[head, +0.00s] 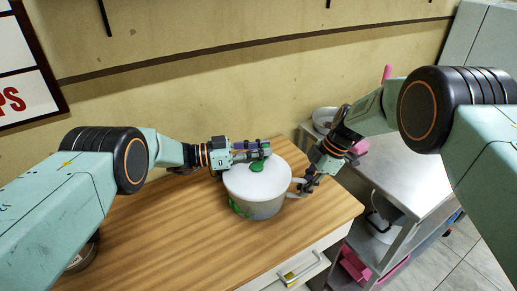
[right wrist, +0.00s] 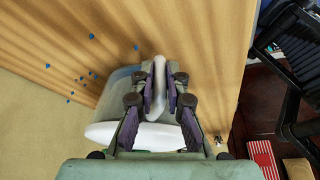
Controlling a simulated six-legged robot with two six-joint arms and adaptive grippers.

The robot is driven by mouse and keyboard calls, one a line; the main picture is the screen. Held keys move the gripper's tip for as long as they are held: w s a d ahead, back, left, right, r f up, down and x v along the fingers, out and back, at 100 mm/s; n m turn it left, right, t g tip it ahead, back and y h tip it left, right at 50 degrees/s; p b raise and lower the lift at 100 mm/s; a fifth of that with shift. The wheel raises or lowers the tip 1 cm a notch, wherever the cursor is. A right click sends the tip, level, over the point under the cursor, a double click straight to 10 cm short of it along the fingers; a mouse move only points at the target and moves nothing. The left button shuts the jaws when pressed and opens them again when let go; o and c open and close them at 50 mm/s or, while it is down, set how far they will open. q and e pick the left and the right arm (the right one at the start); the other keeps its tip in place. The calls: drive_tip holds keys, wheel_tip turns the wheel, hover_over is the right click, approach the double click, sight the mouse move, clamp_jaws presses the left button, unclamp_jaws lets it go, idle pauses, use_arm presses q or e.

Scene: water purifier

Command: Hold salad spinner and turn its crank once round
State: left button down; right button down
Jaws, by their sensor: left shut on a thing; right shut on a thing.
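The salad spinner (head: 256,205) stands upright on the wooden counter, with a white lid, a pale see-through bowl with green marks, and a white side handle. A green crank part (head: 257,168) shows on the lid. My left gripper (head: 264,149) is at the far side of the lid, shut at the crank; its fingers hide what lies between them. My right gripper (head: 304,187) is at the bowl's right side, shut on the white handle. In the right wrist view, the fingers of my right gripper (right wrist: 159,85) close on both sides of the handle (right wrist: 159,62).
A metal shelf unit (head: 400,190) with pink items and a pan stands to the right. A drawer front (head: 290,268) is below. The wall is behind.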

use_arm(q)
drive_tip(key=shift+s+d+m+g, duration=0.25)
drive_tip(key=shift+m+g, duration=0.35)
drive_tip(key=shift+g, duration=0.3)
drive_tip(key=c, duration=1.2)
unclamp_jaws()
drive_tip(key=shift+w, duration=0.1)
drive_tip(key=s+a, duration=0.1)
drive_tip(key=a, duration=1.1)
drive_tip(key=shift+s, duration=0.35)
